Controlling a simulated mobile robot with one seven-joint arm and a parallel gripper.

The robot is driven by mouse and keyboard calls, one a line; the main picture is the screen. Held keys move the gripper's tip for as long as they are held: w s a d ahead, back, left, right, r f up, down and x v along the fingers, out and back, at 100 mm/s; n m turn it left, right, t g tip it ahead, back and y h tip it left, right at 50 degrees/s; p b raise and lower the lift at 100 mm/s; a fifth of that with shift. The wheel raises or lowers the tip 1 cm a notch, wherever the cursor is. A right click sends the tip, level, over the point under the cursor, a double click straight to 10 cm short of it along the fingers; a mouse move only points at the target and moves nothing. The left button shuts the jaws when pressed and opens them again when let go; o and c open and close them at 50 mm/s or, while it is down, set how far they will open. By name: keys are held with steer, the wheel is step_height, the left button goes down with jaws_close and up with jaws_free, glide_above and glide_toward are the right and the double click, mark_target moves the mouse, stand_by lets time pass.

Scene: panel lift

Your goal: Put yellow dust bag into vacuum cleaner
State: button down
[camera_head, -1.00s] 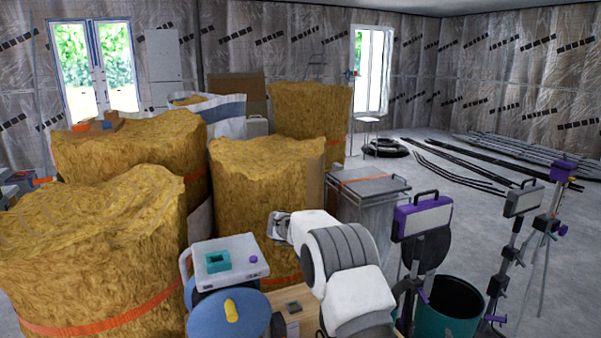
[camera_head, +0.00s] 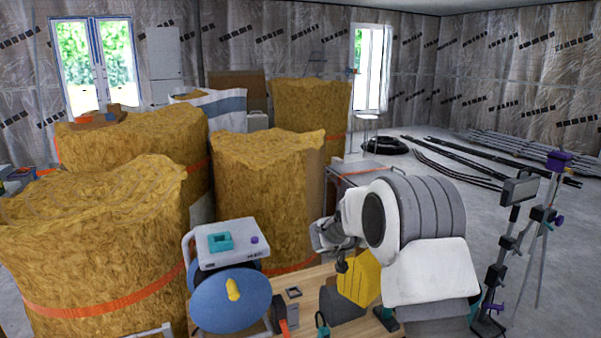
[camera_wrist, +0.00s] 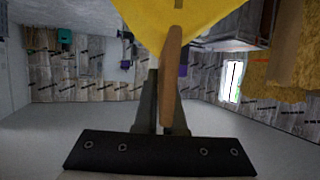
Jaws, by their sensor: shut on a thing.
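The yellow dust bag (camera_head: 360,276) hangs at my gripper (camera_head: 342,264), above the right part of the wooden table. It also fills the top of the wrist view (camera_wrist: 190,22). My gripper is shut on it; the dark fingers in the wrist view (camera_wrist: 165,100) close on a brown strip (camera_wrist: 173,75) that runs up to the yellow. A machine with a white top, teal frame and blue disc (camera_head: 230,300) stands at the table's left; it appears to be the vacuum cleaner. A dark grey piece (camera_head: 343,306) shows below the bag; whether they touch is unclear.
Insulation rolls (camera_head: 90,235) stand close behind and left of the table (camera_head: 312,281). A small dark square part (camera_head: 293,292) and a red-and-grey item (camera_head: 282,315) lie near the machine. Stands (camera_head: 520,190) rise at right. Open floor lies at far right.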

steer(key=s+a+f+n+t+y+b, duration=0.1)
steer(key=s+f+n+y, duration=0.1)
steer(key=s+f, duration=0.1)
steer(key=s+a+f+n+t+y+b, duration=0.1)
steer(key=s+f+n+y, duration=0.1)
steer(key=s+f, duration=0.1)
steer(key=s+a+f+n+t+y+b, duration=0.1)
steer(key=s+f+n+y, duration=0.1)
steer(key=f, duration=0.3)
steer(key=shift+s+a+f+n+t+y, duration=0.1)
steer(key=shift+s+f+n+t+y, duration=0.35)
steer(key=shift+s, duration=0.2)
steer(key=s+a+f+n+y+b, duration=0.2)
steer(key=s+a+f+y, duration=0.1)
steer(key=s+f, duration=0.4)
steer(key=p, duration=1.4)
glide_toward(366, 291)
steer(key=w+a+r, duration=0.1)
steer(key=a+r, duration=0.2)
steer(key=r, duration=0.1)
steer(key=shift+h, duration=0.25)
steer(key=shift+w, duration=0.1)
